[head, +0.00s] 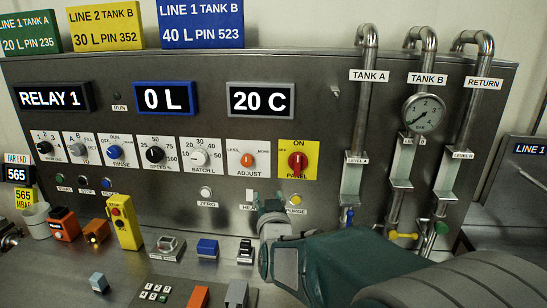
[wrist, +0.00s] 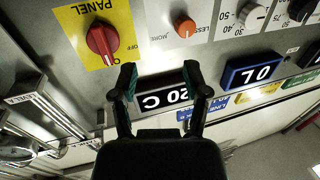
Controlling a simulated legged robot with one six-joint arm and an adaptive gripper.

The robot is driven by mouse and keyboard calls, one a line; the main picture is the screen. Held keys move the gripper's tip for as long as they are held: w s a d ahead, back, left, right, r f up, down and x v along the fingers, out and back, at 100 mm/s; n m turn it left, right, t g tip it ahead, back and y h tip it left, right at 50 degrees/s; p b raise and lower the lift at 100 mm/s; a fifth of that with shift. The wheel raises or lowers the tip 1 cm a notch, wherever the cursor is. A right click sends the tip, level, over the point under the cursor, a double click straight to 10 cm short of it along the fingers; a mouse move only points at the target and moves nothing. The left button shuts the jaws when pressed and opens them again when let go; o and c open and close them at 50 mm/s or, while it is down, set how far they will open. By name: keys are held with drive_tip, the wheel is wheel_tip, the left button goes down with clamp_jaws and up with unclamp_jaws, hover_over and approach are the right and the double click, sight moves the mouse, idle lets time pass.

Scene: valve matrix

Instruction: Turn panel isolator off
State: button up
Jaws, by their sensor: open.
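The panel isolator is a red rotary knob (head: 297,163) on a yellow plate (head: 312,148) marked ON at the top and PANEL at the bottom. Its handle stands roughly upright, toward ON. In the wrist view, which is upside down, the red knob (wrist: 102,40) is at the upper left. My gripper (head: 268,206) is below the knob and slightly left of it in the head view. In the wrist view my gripper (wrist: 158,72) is open, with nothing between its fingers. The knob lies outside the fingers, beyond the left one, and is not touched.
An orange ADJUST knob (head: 247,160) is left of the isolator. Vertical pipes (head: 362,95) and a pressure gauge (head: 423,112) stand to its right. The counter holds several small objects, including a yellow pendant (head: 124,222) and a blue block (head: 207,248). A 20 C display (head: 261,100) is above.

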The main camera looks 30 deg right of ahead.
sight(297, 159)
drive_tip(key=s+d+m+t+h, duration=0.1)
drive_tip(key=d+m+h, duration=0.2)
drive_tip(key=d+h, duration=0.4)
drive_tip(key=x, duration=1.1)
drive_tip(key=shift+a+r, duration=0.2)
drive_tip(key=shift+r, duration=0.15)
drive_tip(key=shift+a, duration=0.1)
drive_tip(key=shift+s, duration=0.1)
clamp_jaws()
